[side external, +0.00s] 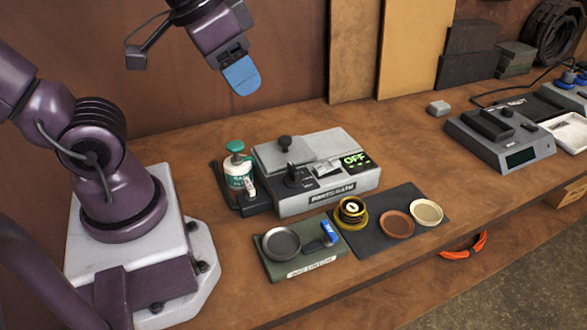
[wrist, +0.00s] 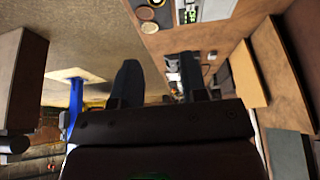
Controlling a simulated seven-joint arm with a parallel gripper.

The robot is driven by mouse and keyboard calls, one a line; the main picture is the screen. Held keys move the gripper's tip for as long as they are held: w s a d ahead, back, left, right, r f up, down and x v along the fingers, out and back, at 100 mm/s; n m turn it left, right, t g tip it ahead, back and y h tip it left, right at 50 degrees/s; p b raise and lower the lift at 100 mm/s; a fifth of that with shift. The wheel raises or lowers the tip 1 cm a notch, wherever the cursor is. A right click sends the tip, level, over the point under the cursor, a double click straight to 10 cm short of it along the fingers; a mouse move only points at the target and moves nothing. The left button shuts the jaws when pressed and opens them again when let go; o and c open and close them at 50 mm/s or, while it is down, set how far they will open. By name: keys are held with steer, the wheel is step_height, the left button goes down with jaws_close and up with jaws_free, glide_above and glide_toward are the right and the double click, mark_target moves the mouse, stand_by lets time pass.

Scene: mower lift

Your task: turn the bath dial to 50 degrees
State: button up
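The bath is a grey box (side external: 328,200) with a lid in the middle of the bench in the side external view. Its green display (side external: 356,159) reads OFF. A black upright knob (side external: 293,176) on its front left looks like the dial; its setting is too small to read. Another round black knob (side external: 284,143) sits on the lid. My gripper (side external: 242,88), with blue fingers, hangs high above and behind the bath, touching nothing. In the wrist view its two fingers (wrist: 159,80) stand apart with nothing held between them.
A green-capped bottle (side external: 236,168) stands close left of the bath. In front lie a green mat (side external: 290,268) with a metal dish, and a dark mat (side external: 372,248) with a yellow-black stack and two small dishes. Another grey device (side external: 500,140) stands right. Boards (side external: 420,50) lean behind.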

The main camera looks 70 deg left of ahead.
steer(key=w+a+f+n+g, duration=0.3)
steer(key=w+f+n+g, duration=0.1)
steer(key=w+f+n, duration=0.4)
steer(key=n, duration=1)
glide_toward(293, 167)
steer(key=shift+g, duration=0.4)
steer(key=f, duration=1)
steer(key=shift+w, duration=0.35)
jaws_close()
